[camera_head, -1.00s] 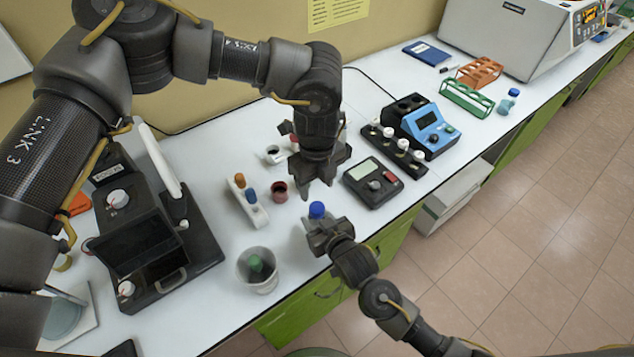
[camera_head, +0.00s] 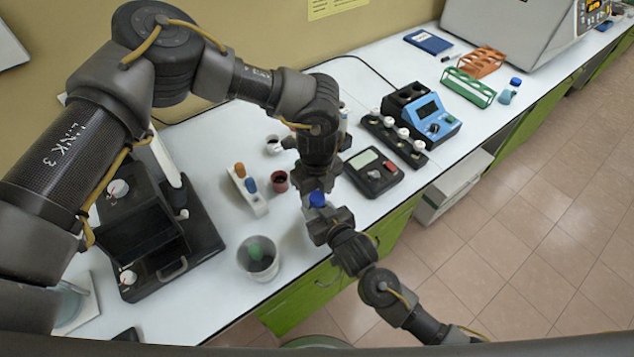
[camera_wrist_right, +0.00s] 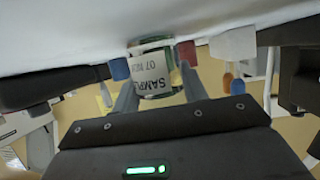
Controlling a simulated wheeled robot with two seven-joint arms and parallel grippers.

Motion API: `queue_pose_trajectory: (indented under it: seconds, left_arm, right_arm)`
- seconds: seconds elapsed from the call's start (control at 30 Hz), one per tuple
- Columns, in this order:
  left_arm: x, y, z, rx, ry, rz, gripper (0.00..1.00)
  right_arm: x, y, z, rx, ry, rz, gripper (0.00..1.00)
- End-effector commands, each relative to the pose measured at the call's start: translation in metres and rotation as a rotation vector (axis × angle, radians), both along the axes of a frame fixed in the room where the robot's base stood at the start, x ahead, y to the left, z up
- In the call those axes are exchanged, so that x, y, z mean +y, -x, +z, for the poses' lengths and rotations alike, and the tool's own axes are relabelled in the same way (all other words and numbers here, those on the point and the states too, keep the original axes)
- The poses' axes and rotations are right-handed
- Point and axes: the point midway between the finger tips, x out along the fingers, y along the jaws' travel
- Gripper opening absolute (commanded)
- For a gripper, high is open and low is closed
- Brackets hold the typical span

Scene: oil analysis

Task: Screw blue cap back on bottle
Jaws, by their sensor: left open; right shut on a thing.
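The blue cap (camera_head: 317,199) shows at the top of the bottle in my right gripper; I cannot tell how firmly it is seated. My right gripper (camera_head: 318,218) is shut on the bottle, which it holds near the table's front edge. In the right wrist view the bottle (camera_wrist_right: 153,72), with a white "SAMPLE" label, sits between the fingers. My left gripper (camera_head: 315,184) is open and points down, its fingertips close to the cap. Whether they touch it is hidden.
A grey cup (camera_head: 243,262) with a green thing inside stands at the front left. A white rack (camera_head: 257,204) with orange and blue tops and a dark red cup (camera_head: 280,182) are left of the grippers. A black meter (camera_head: 373,172) is close on the right.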

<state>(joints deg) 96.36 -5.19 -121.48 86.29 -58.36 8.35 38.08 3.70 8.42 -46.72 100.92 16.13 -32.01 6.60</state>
Motion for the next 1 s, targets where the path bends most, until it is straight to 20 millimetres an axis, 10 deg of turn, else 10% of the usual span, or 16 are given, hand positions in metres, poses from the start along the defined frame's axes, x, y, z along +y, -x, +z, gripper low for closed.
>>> queue_pose_trajectory:
  seconds: [0.4, 0.73, 1.0]
  left_arm:
    - [-0.0001, 0.0, -0.0058, -0.001, -0.001, -0.001, 0.5]
    - [0.0001, -0.0001, -0.0057, -0.001, -0.001, -0.001, 0.07]
    - [0.0002, -0.0002, -0.006, 0.0, 0.0, -0.253, 0.06]
  right_arm:
    - [0.0001, -0.0002, 0.0006, -0.001, 0.0, 0.0, 0.0]
    - [0.0001, -0.0002, 0.0006, -0.001, 0.0, 0.0, 0.0]
    - [0.0, -0.0002, 0.0006, -0.001, 0.0, 0.0, 0.0]
